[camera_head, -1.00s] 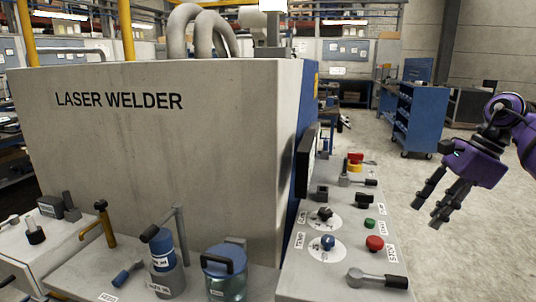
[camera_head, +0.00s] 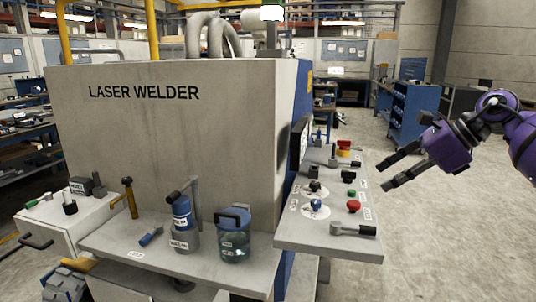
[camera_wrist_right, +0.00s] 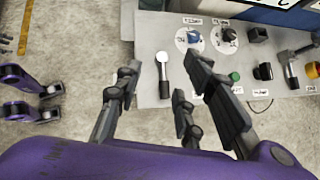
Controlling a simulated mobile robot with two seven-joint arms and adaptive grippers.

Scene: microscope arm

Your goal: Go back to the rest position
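My right gripper (camera_head: 383,175) is at the right in the head view, beside the welder's control panel, its fingers pointing left toward it. The fingers are spread, with nothing between them. In the right wrist view the open right gripper (camera_wrist_right: 168,85) shows from behind, with the panel's edge beyond it. The laser welder (camera_head: 165,150) is a large grey box with black lettering. Its control panel (camera_head: 290,240) carries a red button (camera_head: 354,206), a green button (camera_head: 351,194), a blue knob (camera_head: 316,205) and a lever (camera_head: 355,230). My left gripper is not in view.
A blue cart (camera_head: 412,112) stands behind on the right. The floor (camera_head: 440,240) right of the panel is clear.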

